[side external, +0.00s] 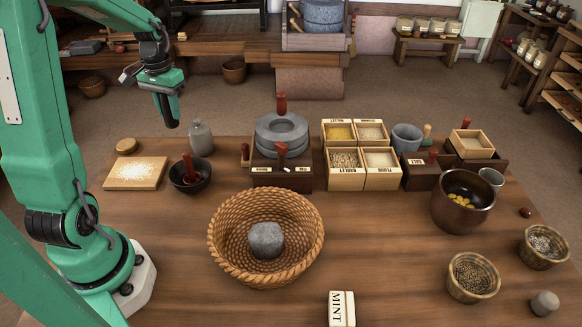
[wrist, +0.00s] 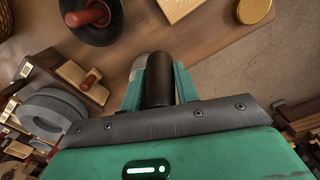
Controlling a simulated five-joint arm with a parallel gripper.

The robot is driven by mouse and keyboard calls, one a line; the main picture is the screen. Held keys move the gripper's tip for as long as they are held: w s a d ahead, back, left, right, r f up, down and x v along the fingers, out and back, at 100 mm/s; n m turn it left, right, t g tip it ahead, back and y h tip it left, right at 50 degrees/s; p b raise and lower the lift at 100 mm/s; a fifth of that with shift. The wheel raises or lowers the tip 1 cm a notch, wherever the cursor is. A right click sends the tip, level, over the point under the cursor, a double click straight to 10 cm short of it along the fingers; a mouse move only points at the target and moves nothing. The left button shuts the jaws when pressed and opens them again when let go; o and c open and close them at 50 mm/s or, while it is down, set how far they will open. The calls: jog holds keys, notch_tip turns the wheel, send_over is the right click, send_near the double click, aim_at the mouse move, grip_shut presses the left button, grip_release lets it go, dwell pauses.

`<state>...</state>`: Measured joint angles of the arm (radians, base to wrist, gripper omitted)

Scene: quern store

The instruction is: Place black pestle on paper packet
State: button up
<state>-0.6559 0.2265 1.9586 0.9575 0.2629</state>
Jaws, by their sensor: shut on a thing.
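My gripper (side external: 166,95) is high at the left, above and behind the table's back left part. It is shut on the black pestle (wrist: 160,80), a dark rounded rod that shows between the fingers in the wrist view. In the side view the pestle (side external: 171,113) hangs below the fingers, clear of the table. The paper packet (side external: 341,308), white and marked MINT, lies at the table's front edge, far from my gripper. The packet does not show in the wrist view.
A large wicker basket (side external: 222,246) with a grey stone (side external: 266,240) stands mid-table. A black bowl (side external: 205,184) with a red pestle, a grey bottle (side external: 201,140), a quern (side external: 282,131) and grain boxes (side external: 345,183) stand behind. Bare wood surrounds the packet's right side.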

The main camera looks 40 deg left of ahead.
jog(key=r, duration=1.1)
jog(key=shift+w+d, duration=0.3)
jog(key=w+d+m, duration=0.1)
jog(key=w+d, duration=0.1)
jog(key=d, duration=0.2)
jog(key=w+d+m, duration=0.2)
jog(key=w+d, duration=0.1)
jog(key=d, duration=0.1)
jog(key=w+d+m, duration=0.1)
jog(key=w+d, duration=0.1)
jog(key=d, duration=0.3)
jog(key=shift+w+m, duration=0.3)
jog(key=shift+w, duration=0.05)
jog(key=w+d+m, duration=0.2)
jog(key=d+m, duration=0.2)
jog(key=d, duration=1.2)
jog(key=m, duration=1)
send_over(342, 307)
jog(key=shift+f, duration=9.55)
jog(key=shift+f, duration=0.15)
